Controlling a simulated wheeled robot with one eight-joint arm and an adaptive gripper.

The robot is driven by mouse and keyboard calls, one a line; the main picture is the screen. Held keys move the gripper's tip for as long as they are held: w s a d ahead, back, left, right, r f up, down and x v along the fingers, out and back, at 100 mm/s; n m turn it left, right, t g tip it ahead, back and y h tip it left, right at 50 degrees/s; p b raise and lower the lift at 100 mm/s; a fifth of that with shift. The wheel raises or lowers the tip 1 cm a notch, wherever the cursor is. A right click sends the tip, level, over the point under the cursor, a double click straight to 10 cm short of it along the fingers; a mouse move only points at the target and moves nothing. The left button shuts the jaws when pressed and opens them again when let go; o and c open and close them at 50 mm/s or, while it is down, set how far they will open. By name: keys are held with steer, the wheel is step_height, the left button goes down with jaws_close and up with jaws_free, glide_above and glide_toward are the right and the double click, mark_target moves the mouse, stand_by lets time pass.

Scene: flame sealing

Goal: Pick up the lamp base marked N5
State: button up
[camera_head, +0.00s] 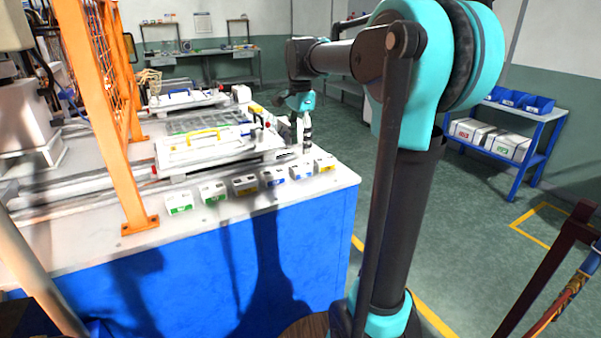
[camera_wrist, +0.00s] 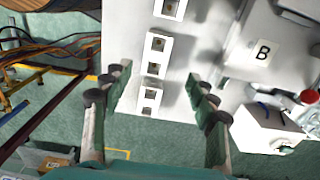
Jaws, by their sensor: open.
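Several small white lamp bases stand in a row along the table's front edge, with green (camera_head: 179,202), brownish (camera_head: 245,186), blue (camera_head: 274,178) and yellow (camera_head: 325,163) labels. Their marks are too small to read, so I cannot tell which is N5. My gripper (camera_head: 306,135) hangs fingers down above the right end of the row. In the wrist view my gripper (camera_wrist: 155,97) is open and empty. The end lamp base (camera_wrist: 150,100) appears between its fingers, with another lamp base (camera_wrist: 157,47) beyond; both show dark square holes on top.
White fixtures (camera_head: 205,150) with yellow and blue handles stand behind the row. A plate marked B (camera_wrist: 262,52) and a white box (camera_wrist: 265,128) lie right of my fingers. An orange guard frame (camera_head: 138,215) rises at the left of the table (camera_head: 330,190).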

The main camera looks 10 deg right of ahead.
mark_target(301, 165)
steer(key=f, duration=0.8)
steer(key=shift+s+f, duration=0.1)
steer(key=shift+s, duration=0.25)
steer(key=shift+c, duration=0.2)
steer(key=c, duration=1.2)
steer(key=shift+r, duration=0.2)
